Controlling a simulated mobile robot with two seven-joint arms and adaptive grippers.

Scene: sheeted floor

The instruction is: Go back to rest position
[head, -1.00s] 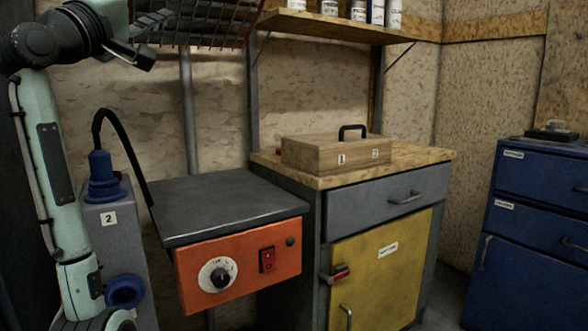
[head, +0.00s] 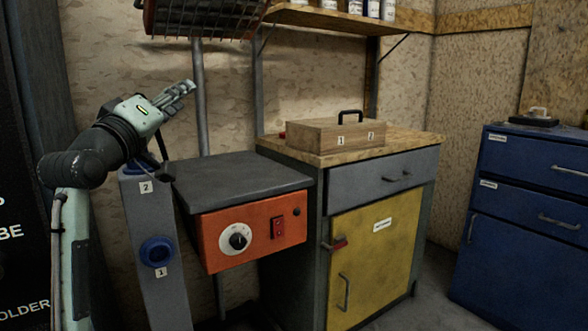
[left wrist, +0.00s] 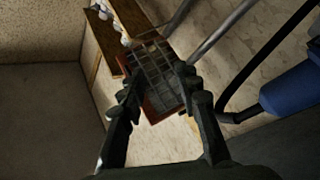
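My left arm rises along the left side of the head view. Its gripper (head: 183,90) is held up in the air above and left of the dark-topped orange box, pointing right. In the left wrist view, my left gripper (left wrist: 158,82) has its two dark fingers apart with nothing between them; the open gap looks toward the wire grille. My right gripper is in neither view.
A grey post (head: 160,285) with blue fittings stands close beside my left arm. Right of it are the orange control box (head: 212,245), a cabinet with a yellow door (head: 370,260) bearing a wooden box (head: 320,137), and blue drawers (head: 500,240). A wire grille (head: 205,22) hangs above.

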